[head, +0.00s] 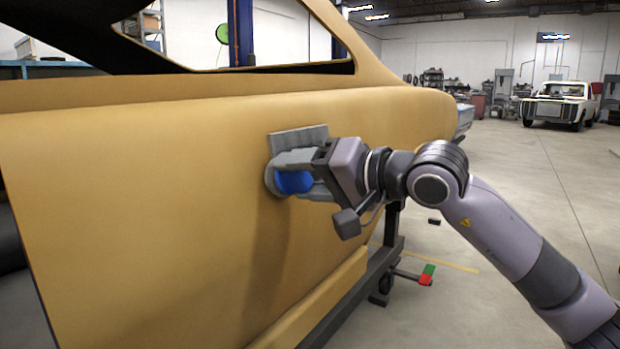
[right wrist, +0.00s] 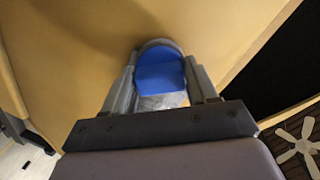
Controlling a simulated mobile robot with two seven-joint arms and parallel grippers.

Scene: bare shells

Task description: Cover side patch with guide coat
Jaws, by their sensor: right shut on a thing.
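The yellow car body shell (head: 150,165) fills the left and middle of the head view. A light grey patch (head: 297,138) shows on its side, just above my right gripper; its lower part is hidden by the gripper. My right gripper (head: 296,176) is shut on a blue applicator (head: 294,182) with a round grey pad. The pad's face is against or very close to the yellow panel. In the right wrist view the blue applicator (right wrist: 160,75) sits between the two fingers, its grey rim showing beyond it. My left gripper is not in view.
The shell rests on a dark wheeled stand (head: 365,290). A small red and green object (head: 427,275) is low beside it. Open grey floor (head: 530,190) lies to the right, with a white car (head: 557,104) far back.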

